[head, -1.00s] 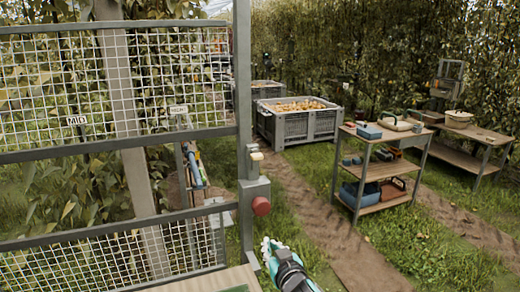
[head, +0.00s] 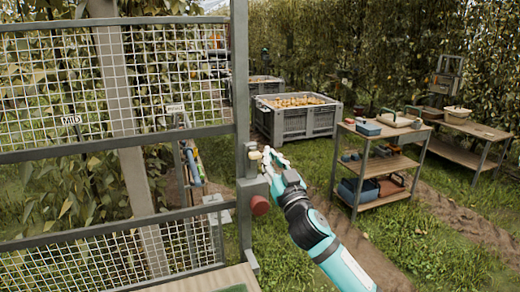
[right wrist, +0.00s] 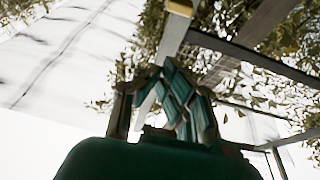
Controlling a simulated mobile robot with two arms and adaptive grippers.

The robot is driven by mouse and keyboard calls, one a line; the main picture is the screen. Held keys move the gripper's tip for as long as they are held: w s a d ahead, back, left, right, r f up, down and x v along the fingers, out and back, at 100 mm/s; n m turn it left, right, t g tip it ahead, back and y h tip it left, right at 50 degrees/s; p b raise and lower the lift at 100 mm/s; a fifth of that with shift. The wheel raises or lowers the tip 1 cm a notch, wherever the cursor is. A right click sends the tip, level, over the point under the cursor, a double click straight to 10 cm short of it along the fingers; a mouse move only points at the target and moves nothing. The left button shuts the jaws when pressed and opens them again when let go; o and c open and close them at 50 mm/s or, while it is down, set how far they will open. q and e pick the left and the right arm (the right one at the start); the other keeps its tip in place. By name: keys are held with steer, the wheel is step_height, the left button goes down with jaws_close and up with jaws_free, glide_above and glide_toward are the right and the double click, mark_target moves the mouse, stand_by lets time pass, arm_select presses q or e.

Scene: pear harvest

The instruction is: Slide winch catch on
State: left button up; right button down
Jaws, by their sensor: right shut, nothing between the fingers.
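The winch catch looks to be the small pale yellow slider (head: 254,156) on the grey post, just above a grey box (head: 255,188) with a red knob (head: 260,205). My right gripper (head: 269,155) is shut and empty, its fingertips just right of the slider; I cannot tell whether they touch it. In the right wrist view the closed fingers (right wrist: 168,72) point up along the post, and a yellow block (right wrist: 182,7), likely the same slider, shows at the top edge, apart from them. My left gripper is not in view.
A pear crate (head: 295,122) stands beyond on grass. A wooden-shelved cart (head: 385,168) and a bench (head: 470,150) stand to the right. Open grass lies between.

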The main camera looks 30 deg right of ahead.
steer(key=p+x, duration=0.4)
steer(key=x, duration=0.5)
steer(key=shift+s+f+b, duration=0.1)
steer(key=shift+f+b, duration=0.35)
steer(key=shift+f, duration=1.6)
step_height(320, 180, down, 4)
steer(key=b, duration=0.4)
steer(key=shift+a, duration=0.1)
